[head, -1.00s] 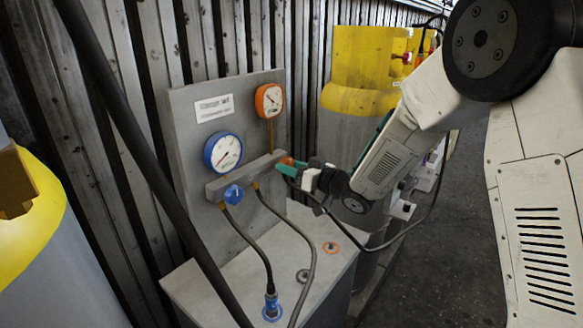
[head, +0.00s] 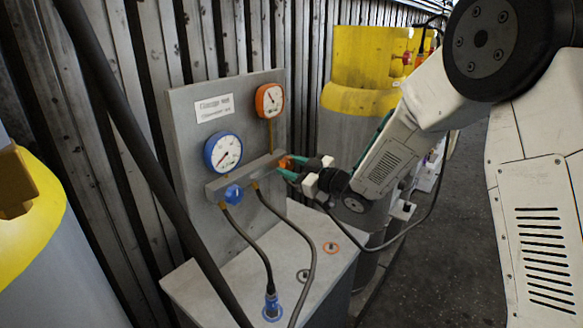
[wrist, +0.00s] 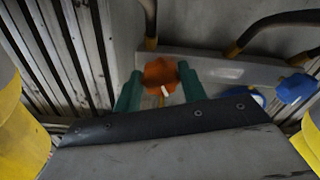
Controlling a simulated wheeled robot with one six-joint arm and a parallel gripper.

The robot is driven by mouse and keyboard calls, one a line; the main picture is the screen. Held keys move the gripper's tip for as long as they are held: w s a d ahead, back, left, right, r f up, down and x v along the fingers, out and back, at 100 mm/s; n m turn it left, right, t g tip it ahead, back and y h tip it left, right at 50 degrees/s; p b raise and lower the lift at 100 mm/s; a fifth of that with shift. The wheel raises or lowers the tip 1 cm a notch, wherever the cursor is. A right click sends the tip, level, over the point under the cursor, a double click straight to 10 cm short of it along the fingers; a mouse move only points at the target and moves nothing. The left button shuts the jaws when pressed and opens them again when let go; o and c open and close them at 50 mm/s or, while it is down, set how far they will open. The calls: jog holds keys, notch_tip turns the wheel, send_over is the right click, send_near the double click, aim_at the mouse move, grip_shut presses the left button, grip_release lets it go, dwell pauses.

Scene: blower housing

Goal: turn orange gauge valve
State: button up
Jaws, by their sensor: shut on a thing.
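The orange gauge valve (head: 284,162) is a small knob at the right end of the grey manifold bar (head: 225,183). In the wrist view the orange valve (wrist: 160,74) sits between the two green fingers of my gripper (wrist: 160,82). My gripper (head: 287,168) is shut on it, coming from the right in the head view, and its fingers partly hide the knob. A white mark shows on the knob's face in the wrist view. The orange-rimmed gauge (head: 269,99) is above the valve on the upright panel.
A blue-rimmed gauge (head: 223,152) and a blue valve (head: 234,193) are to the left on the panel. Dark hoses (head: 300,235) hang from the bar to the cabinet top (head: 330,232). A yellow-topped cylinder (head: 365,75) stands behind my arm.

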jog(key=n, duration=0.4)
jog(key=shift+n, duration=0.3)
jog(key=n, duration=0.3)
jog(key=shift+n, duration=0.4)
jog(key=n, duration=0.3)
jog(key=shift+n, duration=2)
jog(key=o, duration=1)
jog(key=shift+c, duration=0.2)
jog(key=shift+r, duration=0.1)
